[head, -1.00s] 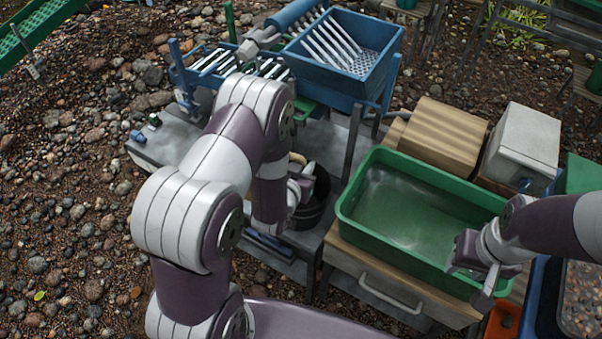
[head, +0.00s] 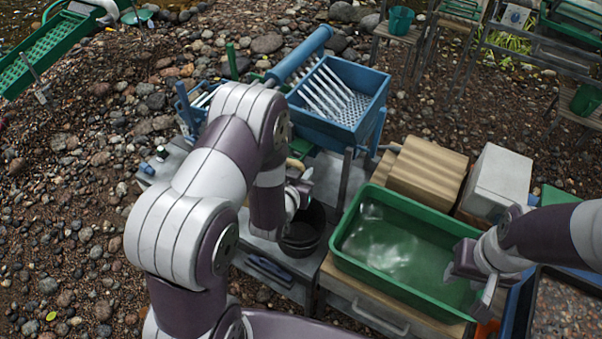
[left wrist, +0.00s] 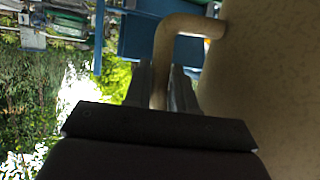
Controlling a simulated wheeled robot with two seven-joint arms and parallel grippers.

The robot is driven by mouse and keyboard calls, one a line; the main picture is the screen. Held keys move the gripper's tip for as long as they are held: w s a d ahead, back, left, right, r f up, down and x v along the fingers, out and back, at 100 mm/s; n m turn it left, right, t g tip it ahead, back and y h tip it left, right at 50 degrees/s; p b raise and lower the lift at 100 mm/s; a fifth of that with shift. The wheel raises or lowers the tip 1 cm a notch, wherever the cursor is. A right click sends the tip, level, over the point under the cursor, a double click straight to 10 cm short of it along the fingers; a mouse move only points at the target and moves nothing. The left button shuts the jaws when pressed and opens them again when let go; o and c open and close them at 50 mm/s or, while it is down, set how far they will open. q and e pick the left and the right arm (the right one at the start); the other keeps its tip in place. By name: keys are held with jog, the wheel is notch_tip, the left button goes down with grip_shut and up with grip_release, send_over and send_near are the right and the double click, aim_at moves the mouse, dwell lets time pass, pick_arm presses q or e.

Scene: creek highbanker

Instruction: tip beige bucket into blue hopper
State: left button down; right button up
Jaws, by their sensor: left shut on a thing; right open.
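The beige bucket (left wrist: 265,90) fills the right side of the left wrist view, with its curved handle (left wrist: 166,62) standing out from its wall. My left gripper (left wrist: 166,90) is shut on this handle. In the head view my left arm hides most of the bucket; only a small beige piece (head: 300,148) shows past the arm. The blue hopper (head: 318,121), with grey bars and a perforated plate inside, stands behind my left arm and a little right. Its blue also shows in the left wrist view (left wrist: 140,38). My right gripper (head: 470,283) is open and empty over the green tub's right end.
A black bucket (head: 303,246) stands on the grey bench below my left wrist. The green tub (head: 372,279) of water is right of it. A ribbed tan box (head: 427,172) and a white box (head: 498,180) stand behind the tub. Stony ground lies left.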

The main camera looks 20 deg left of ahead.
aim_at(301, 163)
pick_arm(q)
notch_tip(301, 163, up, 8)
jog(key=p, duration=0.5)
jog(key=shift+p, duration=0.35)
jog(key=shift+f+b, duration=0.45)
jog(key=shift+f, duration=0.05)
pick_arm(e)
notch_tip(301, 163, up, 7)
